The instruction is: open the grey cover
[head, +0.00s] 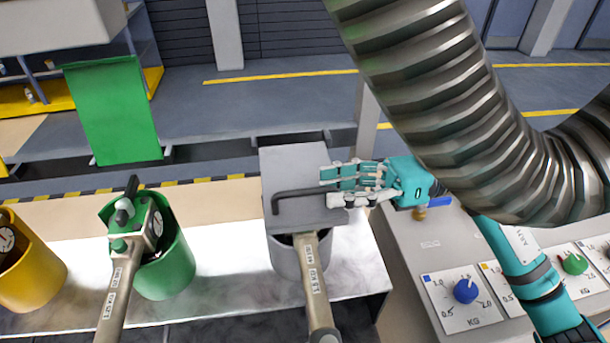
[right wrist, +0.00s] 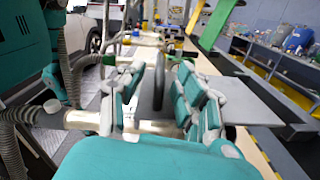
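The grey cover (head: 285,165) is a flat square plate over the grey round container (head: 283,262) in the head view. I cannot tell whether it lies flat or is slightly raised. A dark bent bar handle (head: 290,193) runs across its front part. My right gripper (head: 345,185) is at the right end of this handle, with fingers above and below it. In the right wrist view the handle (right wrist: 159,82) stands between the spread fingers (right wrist: 160,95), with gaps on both sides. The cover (right wrist: 255,100) extends to the right there. My left gripper is not in view.
A green container (head: 178,268) stands left with its green cover (head: 110,110) upright. A yellow container (head: 32,270) is farther left. A grey fixture (head: 313,275) is in front of the grey container. A panel with knobs (head: 465,290) is at right; a large corrugated hose (head: 440,90) hangs above.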

